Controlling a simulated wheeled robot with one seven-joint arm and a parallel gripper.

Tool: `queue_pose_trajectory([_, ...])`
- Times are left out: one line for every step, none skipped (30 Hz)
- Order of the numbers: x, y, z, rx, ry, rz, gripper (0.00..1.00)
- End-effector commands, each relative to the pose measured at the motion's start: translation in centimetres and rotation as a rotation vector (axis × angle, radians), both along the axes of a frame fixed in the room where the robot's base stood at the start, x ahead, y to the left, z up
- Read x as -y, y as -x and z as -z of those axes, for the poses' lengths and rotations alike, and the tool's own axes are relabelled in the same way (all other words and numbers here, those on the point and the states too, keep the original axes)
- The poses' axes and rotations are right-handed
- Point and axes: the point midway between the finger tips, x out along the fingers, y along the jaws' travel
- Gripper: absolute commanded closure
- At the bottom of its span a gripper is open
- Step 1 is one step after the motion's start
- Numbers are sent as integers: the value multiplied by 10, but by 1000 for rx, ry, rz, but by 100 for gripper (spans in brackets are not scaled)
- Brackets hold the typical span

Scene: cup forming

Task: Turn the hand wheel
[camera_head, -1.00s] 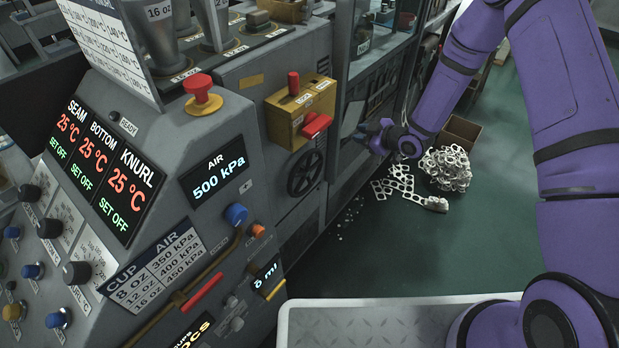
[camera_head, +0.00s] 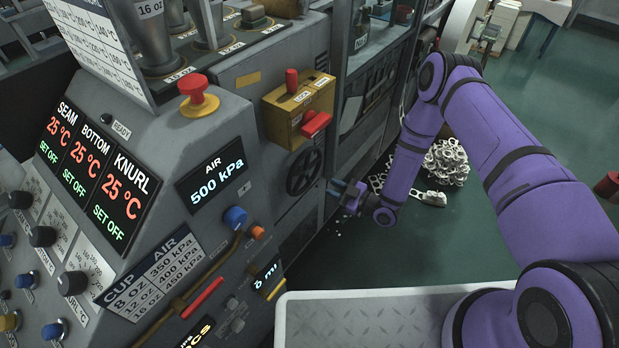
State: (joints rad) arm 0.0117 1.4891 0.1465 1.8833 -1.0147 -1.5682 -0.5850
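The hand wheel (camera_head: 304,172) is a dark spoked wheel on the grey machine's side panel, below the yellow box. It is in full view. My gripper (camera_head: 337,188) is just to the right of the wheel, with its dark fingers pointing left toward it. A gap shows between the fingertips and the wheel rim in the picture. The fingers look parted with nothing between them, though they are small and dark here.
The yellow box (camera_head: 299,112) with red levers sits above the wheel. A red mushroom button (camera_head: 198,96) and display panels are on the near console (camera_head: 150,120). Scrap rings (camera_head: 446,163) lie on the green floor. A metal tread plate (camera_head: 390,322) is in front.

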Motion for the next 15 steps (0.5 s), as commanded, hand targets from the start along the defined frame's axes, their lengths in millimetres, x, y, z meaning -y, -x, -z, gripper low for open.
queue_pose_trajectory([-8,-4,0,2,-1,-3,73])
queue_pose_trajectory([-13,-6,-1,2,-1,-3,73])
queue_pose_trajectory([-19,-10,0,2,0,-3,73])
queue_pose_trajectory([-23,-13,0,2,0,-3,73])
queue_pose_trajectory([-28,-16,0,2,-1,-3,73])
queue_pose_trajectory([-34,-20,0,1,0,-2,73])
queue_pose_trajectory([-39,-23,0,2,1,-2,73])
queue_pose_trajectory([-44,-25,0,2,0,-3,73])
queue_pose_trajectory([-49,-28,0,2,0,-3,73])
queue_pose_trajectory([-53,-31,-1,2,1,-2,73])
queue_pose_trajectory([-56,-33,0,1,1,-1,73])
queue_pose_trajectory([-61,-36,0,1,1,-1,73])
queue_pose_trajectory([-64,-38,0,1,1,-1,73])
queue_pose_trajectory([-67,-39,0,1,1,-1,73])
queue_pose_trajectory([-70,-41,0,2,1,-1,73])
